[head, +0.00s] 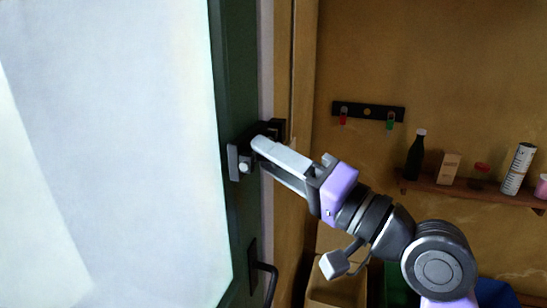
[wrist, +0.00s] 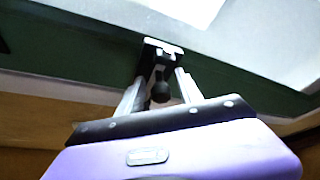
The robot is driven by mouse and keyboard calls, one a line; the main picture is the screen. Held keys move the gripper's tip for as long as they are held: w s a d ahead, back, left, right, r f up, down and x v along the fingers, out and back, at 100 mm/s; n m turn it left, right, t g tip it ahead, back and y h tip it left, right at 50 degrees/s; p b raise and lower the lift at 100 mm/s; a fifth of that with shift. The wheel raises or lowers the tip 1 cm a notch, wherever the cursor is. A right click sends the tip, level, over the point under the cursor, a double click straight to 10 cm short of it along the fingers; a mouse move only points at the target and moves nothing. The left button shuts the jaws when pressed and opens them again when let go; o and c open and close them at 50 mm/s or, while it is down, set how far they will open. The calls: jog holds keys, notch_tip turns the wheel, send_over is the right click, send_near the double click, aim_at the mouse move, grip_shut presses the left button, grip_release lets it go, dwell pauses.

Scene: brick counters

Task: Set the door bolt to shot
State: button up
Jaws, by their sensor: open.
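The door bolt (head: 233,163) is on the green edge of the door, with a grey plate and a small pale round end beside my fingertips. A black bracket (head: 272,128) sits just right of it, by the door's edge, partly hidden by my gripper. My gripper (head: 260,155) reaches in from the right with its fingers at the bolt. In the wrist view the open fingers (wrist: 160,78) stand either side of the bolt's dark round knob (wrist: 160,92). I cannot tell whether they touch it. How far the bolt is slid is unclear.
The door (head: 224,90) has a large pale panel. A black handle (head: 268,282) is below the bolt. To the right, a shelf (head: 470,189) holds a dark bottle, a box and a can, and a hook rail (head: 368,111) hangs on the wall. Bins (head: 338,290) stand below.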

grip_shut()
dwell(1.3)
